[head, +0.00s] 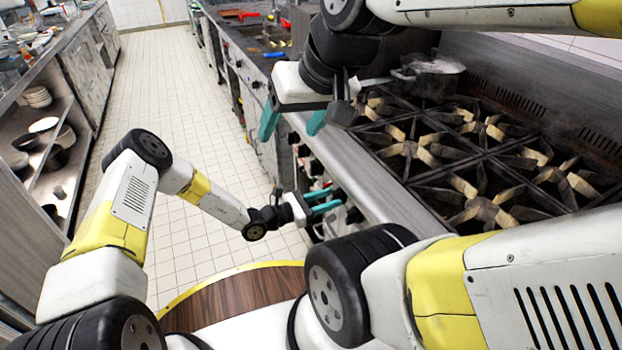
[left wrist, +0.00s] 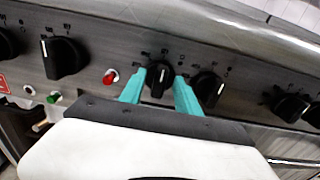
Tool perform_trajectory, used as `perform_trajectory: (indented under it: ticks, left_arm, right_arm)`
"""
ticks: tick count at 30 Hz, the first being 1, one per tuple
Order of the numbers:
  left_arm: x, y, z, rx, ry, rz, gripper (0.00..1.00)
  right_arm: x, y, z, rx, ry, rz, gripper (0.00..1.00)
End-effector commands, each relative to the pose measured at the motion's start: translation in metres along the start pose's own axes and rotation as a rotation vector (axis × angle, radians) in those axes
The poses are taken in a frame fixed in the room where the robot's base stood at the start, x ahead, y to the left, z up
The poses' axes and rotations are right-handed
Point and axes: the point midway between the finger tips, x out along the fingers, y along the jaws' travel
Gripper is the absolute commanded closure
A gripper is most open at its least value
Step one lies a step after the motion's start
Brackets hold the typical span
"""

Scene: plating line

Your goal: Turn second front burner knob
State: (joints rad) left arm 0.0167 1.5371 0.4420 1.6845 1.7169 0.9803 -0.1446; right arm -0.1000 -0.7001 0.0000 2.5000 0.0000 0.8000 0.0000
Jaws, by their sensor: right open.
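The stove's front panel carries a row of black burner knobs with white marks. In the left wrist view one knob (left wrist: 159,80) sits between the teal fingers of my left gripper (left wrist: 160,85), which are close against its two sides. Its white mark points roughly up. Another knob (left wrist: 207,88) is just right of the fingers, and a larger knob (left wrist: 64,57) is further left. In the head view my left gripper (head: 325,202) is at the stove front, and the held knob is mostly hidden. My right gripper (head: 292,120) is open and empty above the stove's front edge.
The burner grates (head: 480,165) fill the stove top, with a steaming pot (head: 430,75) at the back. A red button (left wrist: 110,77) and a green button (left wrist: 54,97) are on the panel. A tiled aisle (head: 180,90) is clear; a shelf with dishes (head: 38,97) stands left.

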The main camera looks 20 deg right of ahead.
Motion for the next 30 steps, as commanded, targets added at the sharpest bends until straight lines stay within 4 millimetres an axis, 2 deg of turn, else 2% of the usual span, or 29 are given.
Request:
perform_trajectory:
  ticks: [4,10,20,30]
  left_arm:
    - [-0.0002,0.0000,0.0001,0.000,0.000,0.000,0.61]
    - [-0.0003,0.0000,0.0001,0.000,0.000,0.000,1.00]
    - [-0.0006,0.0002,0.0001,-0.015,0.000,0.000,1.00]
    - [-0.0009,0.0017,0.0000,-0.191,0.000,0.001,1.00]
  right_arm:
    - [0.0000,0.0000,0.0000,0.000,0.000,0.000,0.32]
    - [0.0000,0.0000,0.0000,0.000,0.000,0.000,0.32]
    - [0.0001,0.0000,0.0000,0.000,0.000,0.000,0.32]
    - [0.0000,0.0000,0.0000,0.000,0.000,0.000,0.32]
